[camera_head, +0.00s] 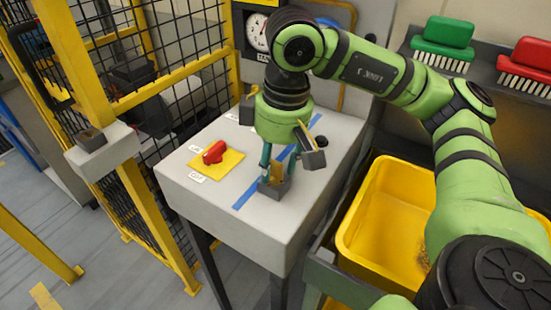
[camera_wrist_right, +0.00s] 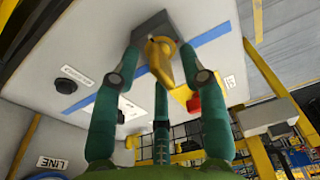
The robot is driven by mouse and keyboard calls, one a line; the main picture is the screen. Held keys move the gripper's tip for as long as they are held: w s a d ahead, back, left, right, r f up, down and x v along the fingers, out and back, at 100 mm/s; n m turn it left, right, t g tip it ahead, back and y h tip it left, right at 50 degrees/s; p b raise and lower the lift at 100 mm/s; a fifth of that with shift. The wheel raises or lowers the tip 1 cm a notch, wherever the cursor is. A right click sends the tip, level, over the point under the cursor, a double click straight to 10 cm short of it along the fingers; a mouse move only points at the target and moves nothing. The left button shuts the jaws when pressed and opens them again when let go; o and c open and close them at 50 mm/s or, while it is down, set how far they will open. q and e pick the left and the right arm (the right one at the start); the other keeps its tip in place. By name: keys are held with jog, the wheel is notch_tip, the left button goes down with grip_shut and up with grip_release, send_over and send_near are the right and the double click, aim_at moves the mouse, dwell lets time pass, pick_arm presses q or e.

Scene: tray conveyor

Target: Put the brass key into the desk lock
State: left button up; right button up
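The brass key (camera_head: 277,173) stands upright at the grey desk lock block (camera_head: 273,188) on the pale desk top. In the right wrist view the key (camera_wrist_right: 163,62) is in front of the lock block (camera_wrist_right: 158,27) and meets it; how deep it sits is hidden. My right gripper (camera_head: 279,165) points down over the lock with its teal fingers around the key. In the wrist view my right gripper's fingertips (camera_wrist_right: 165,68) are spread, with gaps on both sides of the key. My left gripper is not in view.
A red switch (camera_head: 214,153) on a yellow plate sits left of a blue stripe (camera_head: 255,182). A black button (camera_head: 320,141) lies right of the lock. A yellow bin (camera_head: 372,222) stands to the right. Yellow-framed mesh fencing (camera_head: 130,190) borders the left.

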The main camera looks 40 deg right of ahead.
aim_at(282, 163)
notch_tip(282, 163, up, 12)
jog(key=s, duration=0.1)
jog(key=shift+s+d, duration=0.15)
jog(key=shift+d, duration=0.1)
dwell(0.8)
